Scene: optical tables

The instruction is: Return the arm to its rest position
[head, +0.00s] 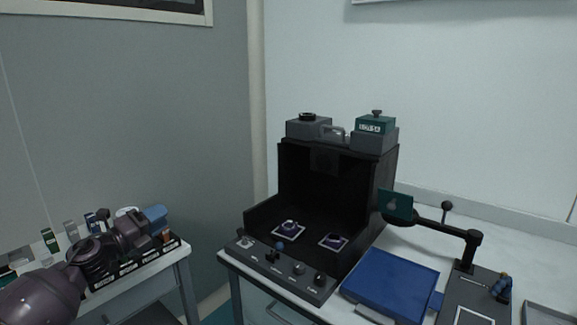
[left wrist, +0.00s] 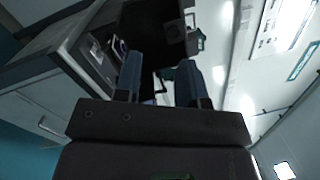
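My left arm comes in from the lower left in the head view. My left gripper (head: 157,215) is over the left side table (head: 170,278), in front of its objects, with its blue fingers towards the right. In the left wrist view the two blue fingers of the gripper (left wrist: 160,72) stand apart with nothing held between them. The black open-front box (head: 325,200) and the bench show beyond the fingers. My right gripper is in neither view.
A black labelled rack (head: 137,265) lies along the left table's edge, with several small upright items behind it. A gap separates this table from the right bench. The bench holds the black box, a blue case (head: 390,283) and a jointed stand (head: 470,250) with a green plate.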

